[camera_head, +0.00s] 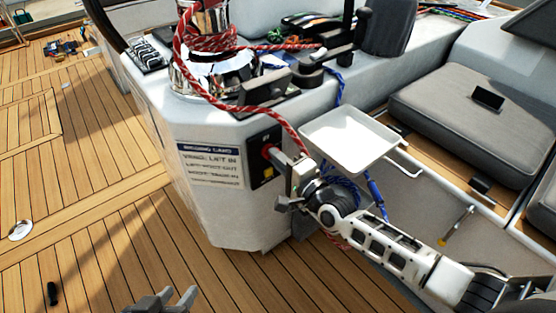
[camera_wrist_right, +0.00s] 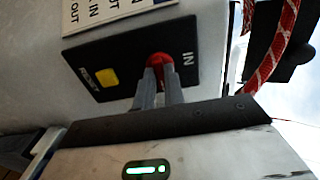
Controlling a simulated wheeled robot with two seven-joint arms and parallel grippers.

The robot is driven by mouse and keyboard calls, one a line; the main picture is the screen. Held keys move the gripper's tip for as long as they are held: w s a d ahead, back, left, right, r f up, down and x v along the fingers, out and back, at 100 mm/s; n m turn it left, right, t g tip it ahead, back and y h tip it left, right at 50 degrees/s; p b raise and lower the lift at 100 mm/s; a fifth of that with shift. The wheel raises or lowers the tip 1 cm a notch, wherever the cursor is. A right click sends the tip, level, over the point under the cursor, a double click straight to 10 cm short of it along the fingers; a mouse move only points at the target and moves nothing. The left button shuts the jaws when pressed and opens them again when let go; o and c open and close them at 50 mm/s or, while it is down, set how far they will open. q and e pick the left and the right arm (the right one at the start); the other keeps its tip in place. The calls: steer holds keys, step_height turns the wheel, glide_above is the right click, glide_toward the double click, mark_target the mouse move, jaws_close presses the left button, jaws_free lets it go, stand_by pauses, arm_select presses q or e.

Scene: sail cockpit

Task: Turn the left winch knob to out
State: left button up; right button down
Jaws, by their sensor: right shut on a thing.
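The red winch knob (camera_head: 266,152) sits on a black switch panel (camera_head: 259,180) on the side of the white cockpit pedestal. My right gripper (camera_head: 276,155) reaches the knob from the right. In the right wrist view its two grey fingers (camera_wrist_right: 157,88) are shut on the red knob (camera_wrist_right: 159,60). The black panel (camera_wrist_right: 125,58) there shows the word IN beside the knob and a yellow square button (camera_wrist_right: 107,77). The fingers hide much of the knob, so its pointing direction is unclear. My left gripper (camera_head: 176,298) is open and empty at the bottom edge, above the deck.
A red-flecked rope (camera_head: 258,110) runs from the chrome winch (camera_head: 212,72) down past the panel. A white tray (camera_head: 350,137) sits just right of my right gripper. A printed sign (camera_head: 210,165) is left of the panel. The teak deck at left is mostly clear.

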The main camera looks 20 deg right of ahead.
arm_select(q)
steer(key=shift+f, duration=0.1)
arm_select(e)
steer(key=shift+f, duration=0.1)
arm_select(q)
steer(key=shift+s, duration=0.1)
arm_select(e)
steer(key=c, duration=1.5)
jaws_free()
